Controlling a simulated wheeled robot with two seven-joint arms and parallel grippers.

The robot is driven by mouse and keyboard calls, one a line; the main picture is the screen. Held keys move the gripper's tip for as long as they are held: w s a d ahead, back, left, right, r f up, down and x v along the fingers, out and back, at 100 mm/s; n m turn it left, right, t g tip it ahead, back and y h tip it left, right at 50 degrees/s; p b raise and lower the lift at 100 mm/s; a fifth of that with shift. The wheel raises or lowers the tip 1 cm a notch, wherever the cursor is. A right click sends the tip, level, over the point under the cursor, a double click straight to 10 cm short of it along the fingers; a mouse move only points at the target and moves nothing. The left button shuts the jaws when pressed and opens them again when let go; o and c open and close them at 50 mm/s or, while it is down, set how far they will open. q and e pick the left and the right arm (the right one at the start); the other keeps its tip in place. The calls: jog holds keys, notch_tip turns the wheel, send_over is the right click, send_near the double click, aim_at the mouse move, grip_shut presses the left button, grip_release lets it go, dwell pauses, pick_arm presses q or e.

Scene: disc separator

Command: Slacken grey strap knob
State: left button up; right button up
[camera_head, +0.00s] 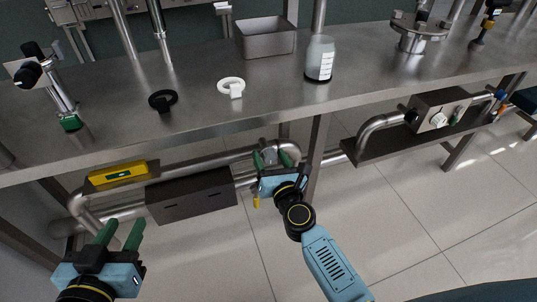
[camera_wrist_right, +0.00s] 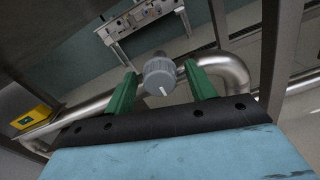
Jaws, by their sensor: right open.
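The grey strap knob (camera_wrist_right: 160,76) shows in the right wrist view, round and ridged with a white mark on its face, in front of a steel pipe. It lies between the two green fingers of my right gripper (camera_wrist_right: 163,88), which are open and apart from it. In the head view my right gripper (camera_head: 269,160) is at the pipe bend below the bench, and the knob (camera_head: 269,156) shows only small between the fingers. My left gripper (camera_head: 119,236) is open and empty at the lower left, away from the pipe.
The steel bench (camera_head: 200,110) overhangs the pipes, with a bottle (camera_head: 319,60), a metal bin (camera_head: 266,38), and a black ring (camera_head: 163,100) and a white ring (camera_head: 231,86) on it. A yellow device (camera_head: 118,174) and a dark box (camera_head: 191,194) sit by the pipe (camera_head: 200,165). A bench leg (camera_head: 317,150) stands right of my right gripper.

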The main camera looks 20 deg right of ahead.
pick_arm(q)
jog(key=shift+w+d+r, duration=0.1)
jog(key=shift+r, duration=0.2)
pick_arm(e)
jog(key=shift+w, duration=0.8)
jog(key=shift+c, duration=0.3)
jog(key=c, duration=0.9)
